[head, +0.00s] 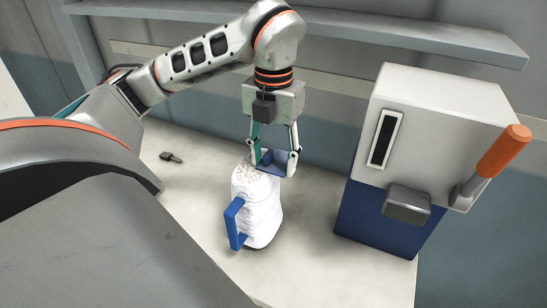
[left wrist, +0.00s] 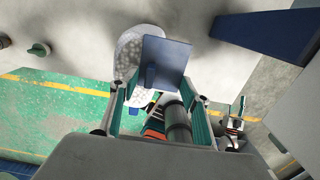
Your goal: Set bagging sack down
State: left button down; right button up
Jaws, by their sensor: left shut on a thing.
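A lumpy white sack (head: 262,210) stands upright on the pale worktop in the head view. Its top shows small white grains, and a blue handle (head: 234,222) is on its left side. My left gripper (head: 274,165) points down at the sack's top rear edge, shut on a blue piece (head: 272,156). In the left wrist view this blue piece (left wrist: 166,60) looks like a flat square plate, with the sack's pale grainy top (left wrist: 129,52) partly hidden behind it. I cannot tell whether the blue piece is part of the sack.
A white and blue machine (head: 428,130) with an orange handle (head: 503,151) stands right of the sack, with a gap between. The worktop (head: 340,270) is clear in front. A shelf (head: 400,30) runs behind.

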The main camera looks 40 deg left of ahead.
pick_arm(q)
jog(key=shift+f, duration=0.35)
jog(key=c, duration=1.1)
grip_release()
jog(key=shift+f, duration=0.1)
jog(key=shift+o, duration=0.2)
notch_tip(320, 180, up, 12)
jog(key=p, duration=0.2)
